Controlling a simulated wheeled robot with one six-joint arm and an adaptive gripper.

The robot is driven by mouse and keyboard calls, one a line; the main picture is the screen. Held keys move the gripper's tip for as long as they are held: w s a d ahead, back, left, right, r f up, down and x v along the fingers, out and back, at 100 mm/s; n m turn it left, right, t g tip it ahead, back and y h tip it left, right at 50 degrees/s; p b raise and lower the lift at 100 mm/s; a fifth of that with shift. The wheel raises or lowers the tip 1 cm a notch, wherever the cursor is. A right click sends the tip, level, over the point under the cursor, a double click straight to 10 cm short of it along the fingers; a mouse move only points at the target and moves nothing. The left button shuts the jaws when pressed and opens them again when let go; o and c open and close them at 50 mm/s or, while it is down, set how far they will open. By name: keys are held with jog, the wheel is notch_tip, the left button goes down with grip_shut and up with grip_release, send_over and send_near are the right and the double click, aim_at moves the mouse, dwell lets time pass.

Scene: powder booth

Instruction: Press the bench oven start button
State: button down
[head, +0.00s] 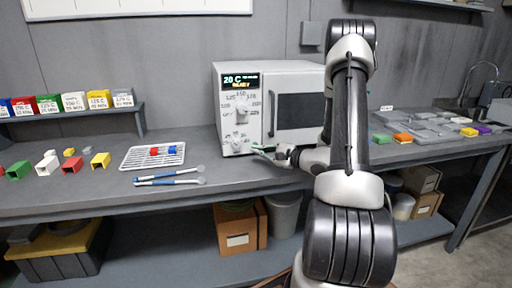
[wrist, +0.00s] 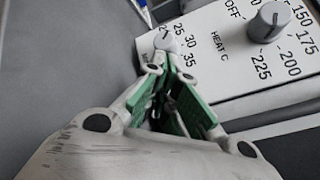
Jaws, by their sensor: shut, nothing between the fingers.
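The white bench oven (head: 228,82) stands on the bench with its door shut, and its display (head: 241,81) shows 20 C and a second lit line. A grey heat knob (head: 241,113) sits on the panel, and shows large in the wrist view (wrist: 270,20). A smaller timer dial (wrist: 165,42) lies below it. I cannot make out the start button in either view. My gripper (head: 262,150) is shut and empty at the panel's lower right corner. In the wrist view its green-padded fingertips (wrist: 168,72) appear just short of the timer dial; contact cannot be told.
A wire rack (head: 140,160) with red and blue pieces and blue-handled tools (head: 168,181) lie left of the oven. Coloured blocks (head: 72,165) and a shelf of labelled boxes (head: 74,103) are further left. Grey trays (head: 435,128) and a sink are at right.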

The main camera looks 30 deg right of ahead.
jog(key=shift+w+d, duration=0.25)
jog(key=shift+w, duration=0.6)
jog(key=shift+w, duration=0.1)
dwell(0.8)
jog(key=shift+w+d, duration=0.1)
jog(key=shift+w, duration=0.2)
jog(key=shift+w+d, duration=0.15)
jog(key=shift+w, duration=0.3)
dwell(0.6)
dwell(0.3)
jog(key=shift+s+a, duration=0.25)
jog(key=shift+s, duration=0.6)
jog(key=shift+s+a, duration=0.25)
jog(key=shift+s, duration=0.55)
jog(key=shift+s+a, duration=0.2)
jog(key=shift+s, duration=0.6)
jog(key=shift+s+a, duration=0.25)
jog(key=shift+s, duration=0.55)
